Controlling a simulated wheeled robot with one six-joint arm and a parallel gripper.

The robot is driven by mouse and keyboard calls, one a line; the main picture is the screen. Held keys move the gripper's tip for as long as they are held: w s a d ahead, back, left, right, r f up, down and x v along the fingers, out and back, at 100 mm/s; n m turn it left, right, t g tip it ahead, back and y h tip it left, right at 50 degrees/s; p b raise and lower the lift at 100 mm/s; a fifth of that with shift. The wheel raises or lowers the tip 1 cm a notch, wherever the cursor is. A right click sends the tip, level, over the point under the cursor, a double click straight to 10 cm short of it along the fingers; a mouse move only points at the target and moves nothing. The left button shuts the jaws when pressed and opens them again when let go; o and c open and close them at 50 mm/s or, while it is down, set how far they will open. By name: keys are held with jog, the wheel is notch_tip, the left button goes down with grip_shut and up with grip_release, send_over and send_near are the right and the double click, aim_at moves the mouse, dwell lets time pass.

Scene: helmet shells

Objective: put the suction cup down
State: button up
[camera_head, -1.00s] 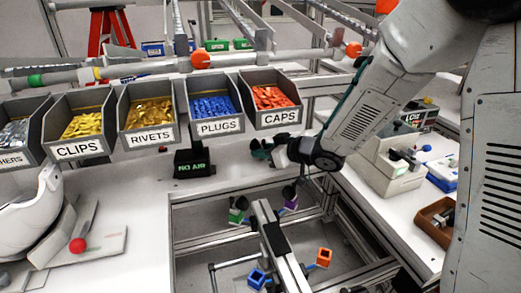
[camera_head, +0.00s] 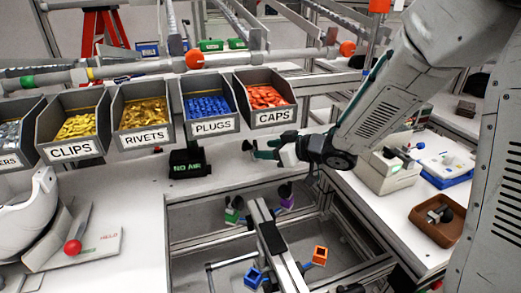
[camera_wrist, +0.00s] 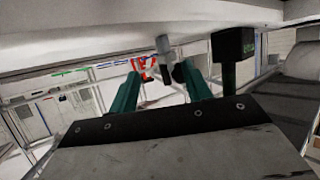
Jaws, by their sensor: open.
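My gripper (camera_head: 264,149) is near the middle of the head view, just right of the NO AIR box and below the CAPS bin. Its teal fingers stand apart in the wrist view (camera_wrist: 168,88). A grey cylinder (camera_wrist: 163,46) with a dark part beside it shows between and beyond the fingertips; I cannot tell whether it is the suction cup or touches them. A small dark round piece (camera_head: 248,145) also shows at the fingertips in the head view. A dark and grey object, possibly a suction cup, lies in the brown tray (camera_head: 456,234) at the right.
The NO AIR box (camera_head: 188,165) stands on the white bench, and shows dark in the wrist view (camera_wrist: 232,44). Bins of caps (camera_head: 273,117) and plugs (camera_head: 212,127) hang above. A framed opening with coloured blocks (camera_head: 320,254) lies below. A white helmet shell (camera_head: 25,215) is at left.

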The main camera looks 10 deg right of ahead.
jog(key=v, duration=0.8)
jog(key=r+n+g, duration=0.1)
jog(key=n, duration=0.1)
jog(key=w+a+r+n+g, duration=0.1)
jog(key=w+a+r+n+g+y, duration=0.1)
jog(key=n, duration=0.1)
jog(key=shift+w+a+n, duration=0.15)
jog(key=shift+n, duration=0.15)
jog(key=shift+c, duration=0.3)
jog(key=w+a+f+n+g, duration=0.1)
jog(key=a+f, duration=0.1)
jog(key=a, duration=0.1)
jog(key=w+a+f+n+g, duration=0.1)
jog(key=a+f, duration=0.1)
jog(key=a, duration=0.1)
jog(key=w+a+f+n+g, duration=0.1)
jog(key=a+f, duration=0.1)
jog(key=a, duration=0.1)
jog(key=shift+w+a+f+n+h, duration=0.2)
jog(key=shift+w+f+n+h, duration=0.1)
jog(key=shift+f+n, duration=0.1)
grip_shut()
